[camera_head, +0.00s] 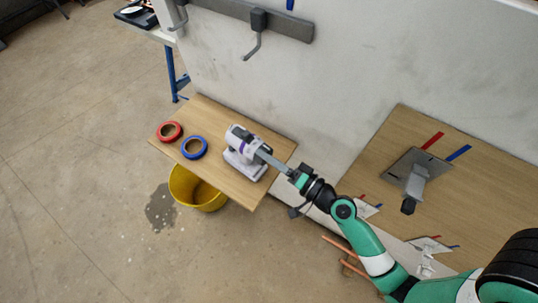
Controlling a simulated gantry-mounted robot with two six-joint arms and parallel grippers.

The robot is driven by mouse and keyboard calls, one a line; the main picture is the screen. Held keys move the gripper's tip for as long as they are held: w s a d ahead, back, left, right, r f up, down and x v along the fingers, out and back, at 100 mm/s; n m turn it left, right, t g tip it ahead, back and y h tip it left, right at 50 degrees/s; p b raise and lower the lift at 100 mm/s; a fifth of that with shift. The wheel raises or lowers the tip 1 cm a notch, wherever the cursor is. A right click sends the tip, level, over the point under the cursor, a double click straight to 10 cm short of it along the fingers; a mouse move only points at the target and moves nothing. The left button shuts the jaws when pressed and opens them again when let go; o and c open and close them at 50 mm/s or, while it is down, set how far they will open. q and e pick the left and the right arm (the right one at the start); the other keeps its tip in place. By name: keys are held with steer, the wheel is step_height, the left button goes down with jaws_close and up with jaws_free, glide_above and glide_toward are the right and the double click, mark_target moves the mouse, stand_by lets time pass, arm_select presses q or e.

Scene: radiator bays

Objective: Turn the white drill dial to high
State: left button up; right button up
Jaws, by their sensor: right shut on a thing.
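The white drill (237,134) stands on a small wooden shelf, with a grey and purple body and a white base. My right gripper (262,154) reaches in from the right, its long grey fingers at the front end of the drill, where the dial sits. The fingers are shut on the dial, which they mostly hide. The dial's marks and setting are too small to read. My left gripper is not in view.
The wooden shelf (226,187) also holds a red tape roll (161,136) and a blue tape roll (185,152). A yellow bucket (183,190) is below. A grey wall (330,90) stands behind. A wooden panel (480,190) with a lever plate is at right.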

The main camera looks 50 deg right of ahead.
steer(key=shift+m, duration=0.9)
steer(key=o, duration=1.3)
steer(key=shift+o, duration=0.2)
steer(key=s+b, duration=0.2)
steer(key=s, duration=0.9)
steer(key=shift+s+b, duration=0.3)
steer(key=shift+s, duration=0.05)
steer(key=shift+d, duration=0.1)
